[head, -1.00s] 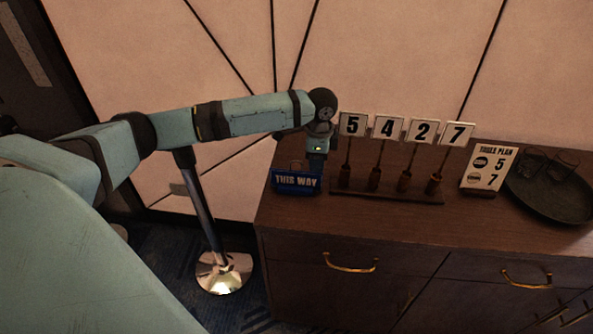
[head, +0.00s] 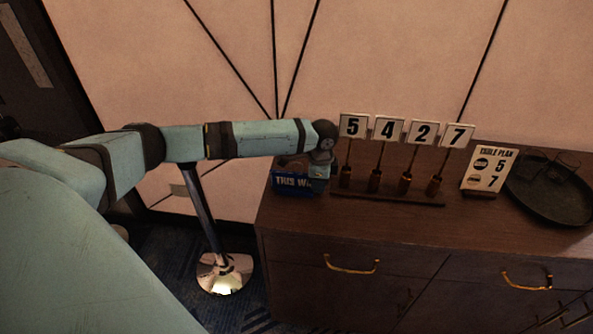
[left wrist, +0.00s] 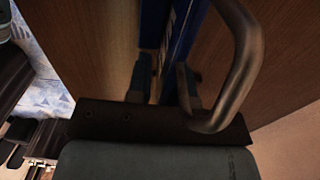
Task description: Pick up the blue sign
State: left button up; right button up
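The blue sign (head: 290,182) with white lettering stands at the left end of the dark wooden cabinet top. My left gripper (left wrist: 164,88) has come down at the sign's right end, and my wrist covers the last letters in the head view. In the left wrist view the sign's blue edge (left wrist: 183,32) reaches down to the fingers. Whether a finger touches the sign is hard to tell. My right gripper is not in view.
A rack of number cards (head: 390,197) stands close to the right of my left gripper on the cabinet (head: 350,230). Further right are a white table-plan card (head: 489,171) and a dark round tray (head: 550,200) with glasses. A metal post (head: 205,215) stands on the floor left.

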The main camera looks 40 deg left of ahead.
pick_arm(q)
grip_shut()
jog(key=shift+r, duration=0.15)
